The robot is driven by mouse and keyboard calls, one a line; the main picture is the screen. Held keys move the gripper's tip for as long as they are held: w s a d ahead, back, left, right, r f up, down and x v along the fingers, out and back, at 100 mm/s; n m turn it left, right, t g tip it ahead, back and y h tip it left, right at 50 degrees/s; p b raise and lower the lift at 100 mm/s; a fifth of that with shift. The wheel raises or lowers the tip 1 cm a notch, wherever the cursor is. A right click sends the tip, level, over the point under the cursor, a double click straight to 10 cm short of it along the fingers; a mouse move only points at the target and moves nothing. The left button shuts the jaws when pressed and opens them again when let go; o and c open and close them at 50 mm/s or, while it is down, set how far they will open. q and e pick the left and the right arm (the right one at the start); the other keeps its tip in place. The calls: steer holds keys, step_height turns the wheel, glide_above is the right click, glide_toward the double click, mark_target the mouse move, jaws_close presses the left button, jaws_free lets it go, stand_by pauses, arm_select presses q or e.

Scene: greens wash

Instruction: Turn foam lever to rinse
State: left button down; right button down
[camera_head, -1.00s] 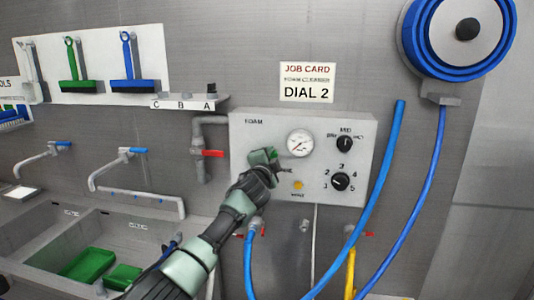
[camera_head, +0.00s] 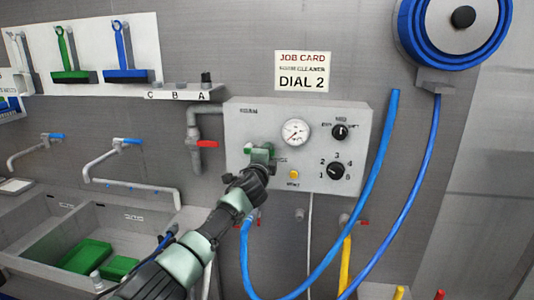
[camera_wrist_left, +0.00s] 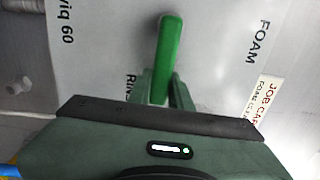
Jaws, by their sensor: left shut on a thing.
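The foam lever is a green bar (camera_wrist_left: 169,45) on the grey control box (camera_head: 345,184). In the left wrist view it stands nearly upright, with its lower part between my finger tips. The printed word FOAM is to its right, and a partly hidden label starting RIN is to its lower left. My left gripper (camera_head: 262,153) is shut on the lever at the left of the box; it also shows in the left wrist view (camera_wrist_left: 165,92). The gripper hides much of the lever in the head view. My right gripper is not in view.
A gauge (camera_head: 295,132) and two black knobs, upper (camera_head: 340,132) and lower (camera_head: 336,171), are on the box. A red valve handle (camera_head: 206,144) is to its left. Blue hoses (camera_head: 377,185) hang at the right. A sink (camera_head: 40,255) with green trays is lower left.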

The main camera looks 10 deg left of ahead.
arm_select(q)
steer(key=c, duration=1.3)
jaws_free()
steer(key=shift+s+a+b, duration=0.2)
steer(key=shift+s+b, duration=0.15)
steer(key=shift+s, duration=3.5)
steer(key=shift+f, duration=0.1)
